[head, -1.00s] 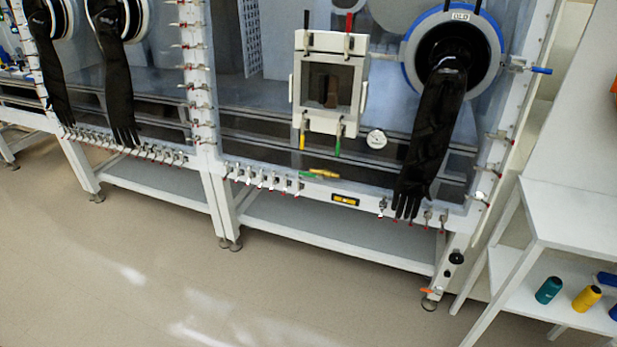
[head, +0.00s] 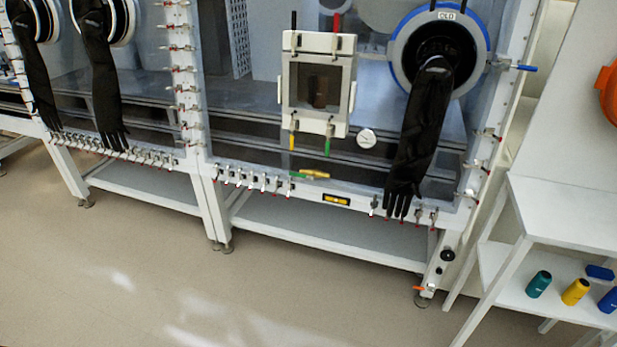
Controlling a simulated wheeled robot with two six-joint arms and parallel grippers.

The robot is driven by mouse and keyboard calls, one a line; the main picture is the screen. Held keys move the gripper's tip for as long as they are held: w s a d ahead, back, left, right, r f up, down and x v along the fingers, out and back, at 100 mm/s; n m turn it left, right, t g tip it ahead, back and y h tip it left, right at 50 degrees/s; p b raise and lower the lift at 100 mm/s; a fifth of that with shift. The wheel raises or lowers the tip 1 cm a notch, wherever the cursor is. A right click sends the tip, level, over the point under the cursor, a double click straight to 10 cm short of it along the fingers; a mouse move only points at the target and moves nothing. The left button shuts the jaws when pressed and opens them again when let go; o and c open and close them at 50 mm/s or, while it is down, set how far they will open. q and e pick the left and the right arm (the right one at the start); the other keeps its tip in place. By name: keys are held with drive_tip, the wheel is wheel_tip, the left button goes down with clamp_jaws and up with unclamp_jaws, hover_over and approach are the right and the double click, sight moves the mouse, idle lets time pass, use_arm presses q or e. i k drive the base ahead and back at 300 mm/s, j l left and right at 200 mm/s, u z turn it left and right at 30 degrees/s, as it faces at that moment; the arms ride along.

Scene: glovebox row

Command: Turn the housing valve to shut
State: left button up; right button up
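Neither of my grippers is in view. Several valve-like handles show on the glovebox (head: 260,155), and I cannot tell which is the housing valve. A blue lever (head: 518,67) points right beside the blue-ringed glove port (head: 398,62). A yellow and green lever (head: 313,174) lies nearly level on the lower front rail. A small orange handle (head: 420,288) sits low on the right leg, below a round black knob (head: 447,255). A framed window box (head: 345,70) carries black, red, yellow and green handles. A round white gauge (head: 366,138) is beside it.
A long black glove (head: 420,130) hangs from the right port, and two more hang at the left. A white shelf unit (head: 560,215) with teal, yellow and blue spools stands at right. An orange round object (head: 608,92) shows at the right edge. The floor (head: 130,270) in front is clear.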

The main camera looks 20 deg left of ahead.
sight(301, 176)
drive_tip(key=i+j+z, duration=0.1)
drive_tip(key=z, duration=0.3)
drive_tip(key=j+z, duration=0.4)
drive_tip(key=i+j+z, duration=0.1)
drive_tip(key=z, duration=0.3)
drive_tip(key=j+z, duration=0.4)
drive_tip(key=l, duration=0.1)
